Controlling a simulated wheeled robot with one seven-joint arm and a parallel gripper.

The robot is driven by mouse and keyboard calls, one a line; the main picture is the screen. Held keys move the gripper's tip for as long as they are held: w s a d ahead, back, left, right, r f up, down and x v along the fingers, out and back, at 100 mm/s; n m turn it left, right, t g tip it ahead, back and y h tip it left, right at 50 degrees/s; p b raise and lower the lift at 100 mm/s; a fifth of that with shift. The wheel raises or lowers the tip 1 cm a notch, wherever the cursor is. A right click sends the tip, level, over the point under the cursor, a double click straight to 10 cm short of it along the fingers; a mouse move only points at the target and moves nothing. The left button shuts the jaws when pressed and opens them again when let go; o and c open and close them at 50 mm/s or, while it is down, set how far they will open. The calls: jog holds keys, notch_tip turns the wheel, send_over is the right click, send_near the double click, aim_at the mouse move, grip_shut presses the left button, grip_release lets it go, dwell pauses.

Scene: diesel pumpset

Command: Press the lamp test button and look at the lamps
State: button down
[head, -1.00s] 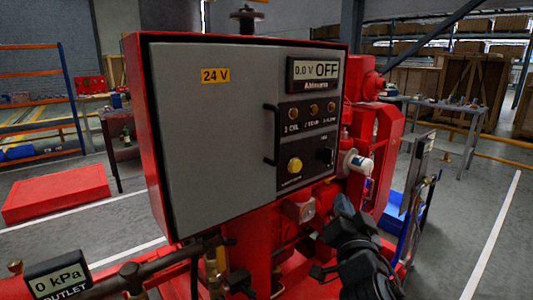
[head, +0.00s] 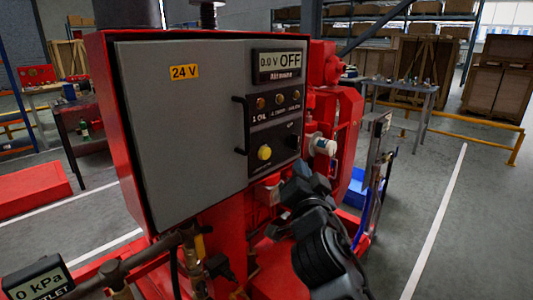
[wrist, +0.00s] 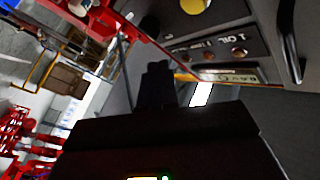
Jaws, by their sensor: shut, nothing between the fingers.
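A red panel box with a grey door (head: 180,130) carries a black control plate (head: 281,128) on its right side. The yellow round button (head: 264,153) is at the plate's lower left; it also shows at the top of the wrist view (wrist: 194,6). Above it, three small lamps (head: 279,99) sit in a row, dull amber-brown, with no clear glow. The display above (head: 279,66) reads 0.0 V OFF. My gripper (head: 301,178) is shut and empty, below and right of the button and apart from it. Its dark fingers (wrist: 158,80) show in the wrist view.
A black door handle (head: 240,125) stands out left of the plate. A dark knob (head: 292,142) is right of the button. A white cylinder (head: 324,146) juts out at the right. A 0 kPa gauge (head: 38,283) and pipes are at lower left. Open floor lies right.

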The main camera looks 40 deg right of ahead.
jog(key=w+b, duration=0.1)
jog(key=w, duration=0.5)
jog(key=shift+w, duration=0.3)
jog(key=shift+a, duration=0.1)
jog(key=shift+w+b, duration=0.8)
jog(key=shift+b, duration=0.2)
dwell(2.2)
jog(key=shift+s, duration=0.85)
jog(key=s, duration=0.5)
jog(key=shift+b, duration=0.4)
